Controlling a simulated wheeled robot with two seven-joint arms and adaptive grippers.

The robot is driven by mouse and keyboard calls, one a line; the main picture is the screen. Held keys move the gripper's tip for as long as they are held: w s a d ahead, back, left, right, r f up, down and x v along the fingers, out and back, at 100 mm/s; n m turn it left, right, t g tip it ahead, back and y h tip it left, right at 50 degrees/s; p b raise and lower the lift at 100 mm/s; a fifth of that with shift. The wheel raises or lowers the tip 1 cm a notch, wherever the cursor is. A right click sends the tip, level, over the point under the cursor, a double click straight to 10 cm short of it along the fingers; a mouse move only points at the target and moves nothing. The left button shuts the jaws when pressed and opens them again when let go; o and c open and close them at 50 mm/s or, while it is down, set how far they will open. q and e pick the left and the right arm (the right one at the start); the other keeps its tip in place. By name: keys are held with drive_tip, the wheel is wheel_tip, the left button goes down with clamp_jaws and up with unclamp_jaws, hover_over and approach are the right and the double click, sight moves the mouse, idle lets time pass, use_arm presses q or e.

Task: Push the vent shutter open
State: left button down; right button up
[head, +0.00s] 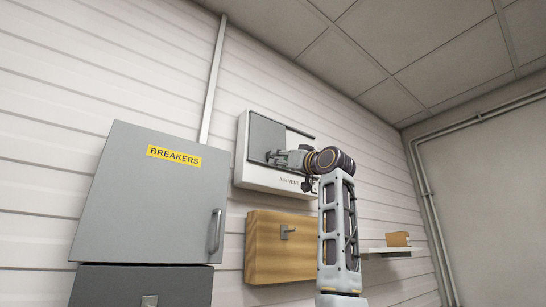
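The air vent (242,172) is a white box on the wall in the middle of the head view, with the label "AIR VENT" on its lower edge. Its grey shutter panel (263,133) shows at the left of the frame, and a paler area with a dark upper edge lies to its right. My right gripper (273,157) is in front of the vent, with its fingers pointing left at the shutter's lower right part. It looks close to or touching the panel; I cannot tell which. The wrist hides the vent's lower right. My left gripper is out of view.
A grey breaker cabinet (150,205) with a handle stands left of the vent. A wooden box (268,262) with a small handle is below it. A shelf (392,250) carrying a small cardboard box (397,239) is at the right. A conduit (213,85) runs up the wall.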

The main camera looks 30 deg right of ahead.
drive_tip(key=shift+p+x, duration=1.25)
drive_tip(key=shift+x, duration=1.5)
drive_tip(key=shift+f, duration=0.1)
clamp_jaws()
